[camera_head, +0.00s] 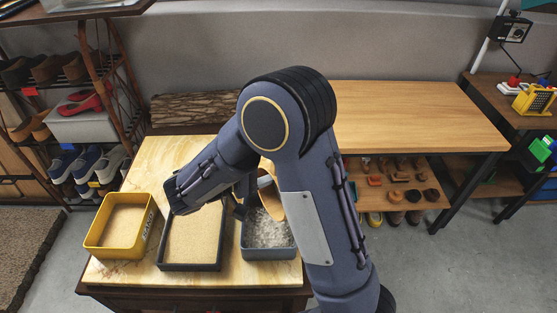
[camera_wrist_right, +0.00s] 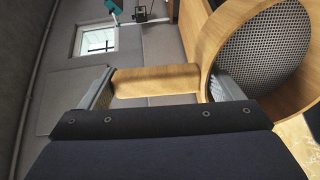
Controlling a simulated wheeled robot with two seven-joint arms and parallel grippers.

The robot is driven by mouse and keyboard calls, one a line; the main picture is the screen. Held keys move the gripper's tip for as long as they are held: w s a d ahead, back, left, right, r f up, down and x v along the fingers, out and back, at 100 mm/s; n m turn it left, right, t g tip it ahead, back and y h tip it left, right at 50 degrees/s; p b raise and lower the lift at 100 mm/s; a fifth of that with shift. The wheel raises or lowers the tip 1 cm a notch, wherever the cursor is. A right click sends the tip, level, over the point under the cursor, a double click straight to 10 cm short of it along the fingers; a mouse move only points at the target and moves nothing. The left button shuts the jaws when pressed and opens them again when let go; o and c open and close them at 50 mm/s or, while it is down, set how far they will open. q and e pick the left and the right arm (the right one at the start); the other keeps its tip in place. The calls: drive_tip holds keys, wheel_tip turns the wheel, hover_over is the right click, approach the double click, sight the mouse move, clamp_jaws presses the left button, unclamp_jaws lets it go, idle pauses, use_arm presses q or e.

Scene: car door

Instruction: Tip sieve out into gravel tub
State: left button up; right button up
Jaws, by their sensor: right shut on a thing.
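The sieve (camera_head: 271,197) is a round wooden hoop, tipped steeply on its side over the gravel tub (camera_head: 269,254). The tub is blue-grey and holds pale grey gravel (camera_head: 266,230). My right gripper (camera_head: 238,207), partly hidden by its own arm, is at the sieve's left. In the right wrist view my right gripper (camera_wrist_right: 162,86) is shut on the sieve's wooden handle (camera_wrist_right: 157,81). There the sieve's grey mesh (camera_wrist_right: 263,48) shows at the right inside its wooden rim, with no stones visible on it. My left gripper is not in view.
A black tray of sand (camera_head: 193,240) stands left of the gravel tub, and a yellow tub marked SAND (camera_head: 121,227) farther left, on a pale stone-topped table (camera_head: 186,147). A bare wooden table (camera_head: 415,115) is behind at right. A shoe rack (camera_head: 85,110) stands at left.

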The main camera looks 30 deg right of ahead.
drive_tip(key=a+h, duration=0.3)
drive_tip(key=a, duration=0.3)
drive_tip(key=shift+f+h+p, duration=0.3)
drive_tip(key=shift+h, duration=0.1)
idle(0.8)
drive_tip(key=shift+w+a, duration=0.1)
drive_tip(key=shift+a, duration=0.05)
drive_tip(key=shift+r, duration=0.1)
idle(1.5)
wheel_tip(320, 180, up, 5)
drive_tip(key=p, duration=0.4)
